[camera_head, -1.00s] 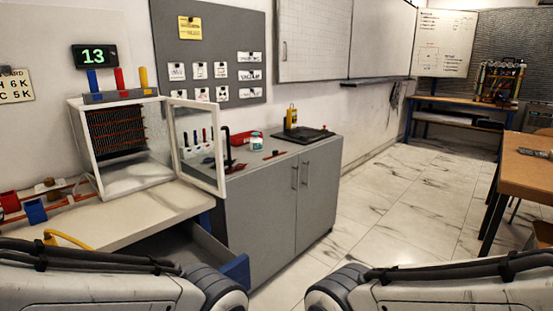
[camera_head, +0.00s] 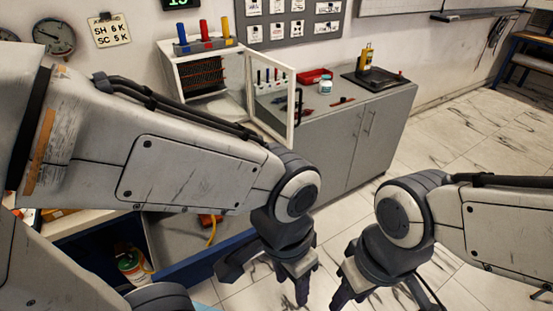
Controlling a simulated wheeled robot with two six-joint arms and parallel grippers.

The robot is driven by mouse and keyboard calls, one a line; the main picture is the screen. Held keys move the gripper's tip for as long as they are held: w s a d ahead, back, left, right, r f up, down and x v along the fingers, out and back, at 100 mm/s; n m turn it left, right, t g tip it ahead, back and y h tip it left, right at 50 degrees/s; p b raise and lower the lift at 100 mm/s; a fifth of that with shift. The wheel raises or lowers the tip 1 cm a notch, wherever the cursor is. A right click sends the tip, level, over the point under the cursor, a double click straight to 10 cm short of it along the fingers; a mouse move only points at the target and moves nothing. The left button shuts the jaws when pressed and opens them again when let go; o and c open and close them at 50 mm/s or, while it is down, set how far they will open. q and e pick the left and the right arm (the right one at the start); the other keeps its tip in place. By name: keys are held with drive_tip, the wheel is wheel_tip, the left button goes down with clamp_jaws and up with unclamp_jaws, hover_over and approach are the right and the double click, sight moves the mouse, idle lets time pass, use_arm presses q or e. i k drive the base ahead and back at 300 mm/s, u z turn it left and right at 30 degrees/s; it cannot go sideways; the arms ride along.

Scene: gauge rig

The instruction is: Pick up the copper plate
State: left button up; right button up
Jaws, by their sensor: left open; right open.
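I cannot make out a copper plate in the head view. A white case (camera_head: 172,62) with its clear door open stands at the back left, with dark reddish-brown rows (camera_head: 203,76) inside it. My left gripper (camera_head: 268,275) is open and empty, pointing down over the floor just right of the open drawer. My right gripper (camera_head: 384,292) is open and empty, pointing down over the floor to its right. My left arm hides much of the bench at left.
An open blue-edged drawer (camera_head: 205,266) holds a bottle (camera_head: 132,264) and a yellow cable (camera_head: 212,232). A grey cabinet (camera_head: 342,150) carries a red tray (camera_head: 314,77), a white jar (camera_head: 326,87) and a black pad (camera_head: 380,82). Marble floor (camera_head: 450,132) is clear at right.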

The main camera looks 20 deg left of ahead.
sight(206, 220)
drive_tip(key=u, duration=0.05)
drive_tip(key=k, duration=0.6)
drive_tip(key=u, duration=0.45)
drive_tip(key=i, duration=1.15)
drive_tip(key=u, duration=0.45)
